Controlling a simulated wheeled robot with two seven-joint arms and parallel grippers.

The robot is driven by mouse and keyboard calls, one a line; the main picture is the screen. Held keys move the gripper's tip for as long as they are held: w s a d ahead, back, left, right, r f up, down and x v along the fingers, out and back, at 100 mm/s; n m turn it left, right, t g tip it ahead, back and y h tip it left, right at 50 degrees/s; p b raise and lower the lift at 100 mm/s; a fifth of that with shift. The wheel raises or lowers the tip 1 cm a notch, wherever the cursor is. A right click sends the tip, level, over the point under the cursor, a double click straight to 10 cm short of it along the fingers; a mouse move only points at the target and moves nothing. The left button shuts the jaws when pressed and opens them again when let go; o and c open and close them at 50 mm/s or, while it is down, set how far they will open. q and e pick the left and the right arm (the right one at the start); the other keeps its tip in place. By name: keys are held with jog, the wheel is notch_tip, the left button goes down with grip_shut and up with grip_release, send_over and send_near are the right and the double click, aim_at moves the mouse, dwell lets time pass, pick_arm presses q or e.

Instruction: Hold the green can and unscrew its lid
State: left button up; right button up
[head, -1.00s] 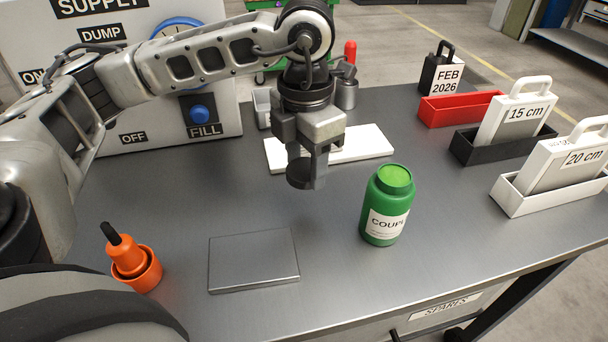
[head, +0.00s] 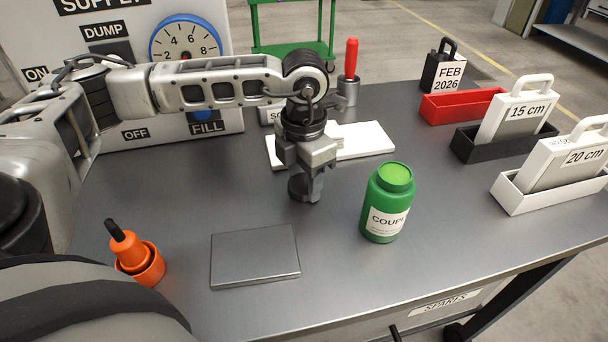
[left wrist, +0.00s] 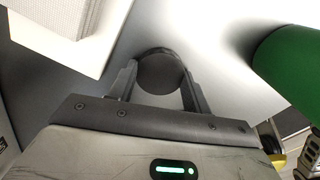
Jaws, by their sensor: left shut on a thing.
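The green can (head: 386,205) stands upright on the grey table, with a white label and a lighter green round top (head: 395,175). I cannot tell whether that top is a lid or the open mouth. The can also shows at the right edge of the left wrist view (left wrist: 295,65). My left gripper (head: 305,186) points down, to the left of the can and apart from it. It is shut on a dark round disc (left wrist: 160,72), low over the table; whether the disc touches the table is unclear. My right gripper is not in view.
A white plate (head: 365,141) lies just behind the gripper. A flat grey block (head: 255,257) and an orange container (head: 148,265) are in front. A red-handled tool (head: 351,58) stands behind. White labelled cases (head: 517,112) stand in trays at right. Table around the can is clear.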

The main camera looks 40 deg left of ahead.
aim_at(303, 184)
pick_arm(q)
jog(key=o, duration=1.1)
jog(key=shift+f, duration=0.1)
notch_tip(303, 184, up, 12)
jog(key=shift+s, duration=0.1)
